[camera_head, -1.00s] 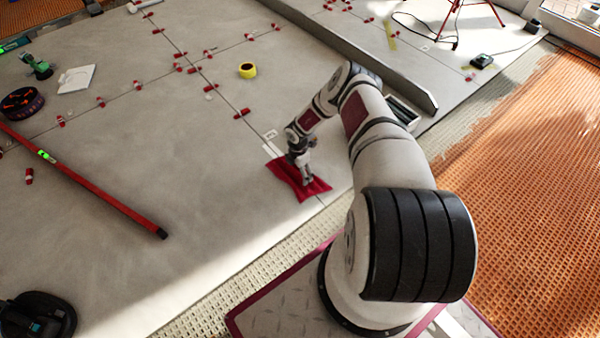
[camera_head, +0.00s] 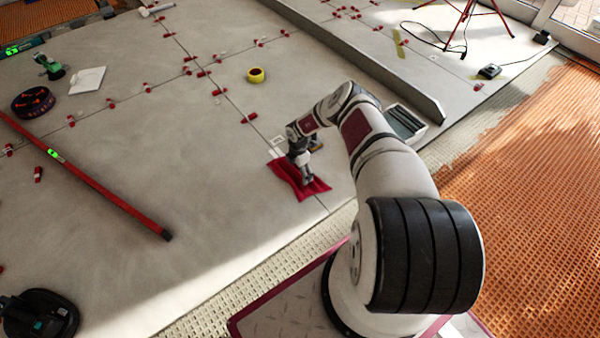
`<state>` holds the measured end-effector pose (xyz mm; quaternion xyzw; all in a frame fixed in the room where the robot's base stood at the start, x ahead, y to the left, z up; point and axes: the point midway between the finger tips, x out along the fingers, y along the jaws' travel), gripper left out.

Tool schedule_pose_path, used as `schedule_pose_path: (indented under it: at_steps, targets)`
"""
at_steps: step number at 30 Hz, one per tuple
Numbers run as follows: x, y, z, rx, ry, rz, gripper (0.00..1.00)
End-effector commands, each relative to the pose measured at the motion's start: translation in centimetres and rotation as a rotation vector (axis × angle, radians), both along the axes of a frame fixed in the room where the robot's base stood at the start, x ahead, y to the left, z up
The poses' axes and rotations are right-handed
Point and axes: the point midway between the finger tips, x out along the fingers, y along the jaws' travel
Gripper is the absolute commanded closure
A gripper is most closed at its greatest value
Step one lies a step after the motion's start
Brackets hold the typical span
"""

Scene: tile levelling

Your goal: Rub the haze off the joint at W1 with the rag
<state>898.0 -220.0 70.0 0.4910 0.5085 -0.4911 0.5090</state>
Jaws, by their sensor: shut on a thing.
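The red rag (camera_head: 288,180) lies spread on the grey tile floor over a dark joint line. My gripper (camera_head: 306,181) points down onto the rag and is shut on it. White markings (camera_head: 277,146) sit on the tile just beyond the rag, beside the joint (camera_head: 264,132). I cannot read a label there. The stretch of joint under the rag is hidden, so I cannot tell whether haze is on it.
A long red level (camera_head: 100,188) lies to the left. A grey raised strip (camera_head: 370,70) and a tray (camera_head: 405,120) are to the right. Tile left of the rag is clear.

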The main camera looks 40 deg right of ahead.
Motion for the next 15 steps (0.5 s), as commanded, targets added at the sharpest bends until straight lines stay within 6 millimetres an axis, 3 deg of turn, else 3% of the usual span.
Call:
schedule_pose_path:
  at_steps: [15]
  targets:
    - [1.9,0.1,0.0,0.000,-0.001,-0.001,0.54]
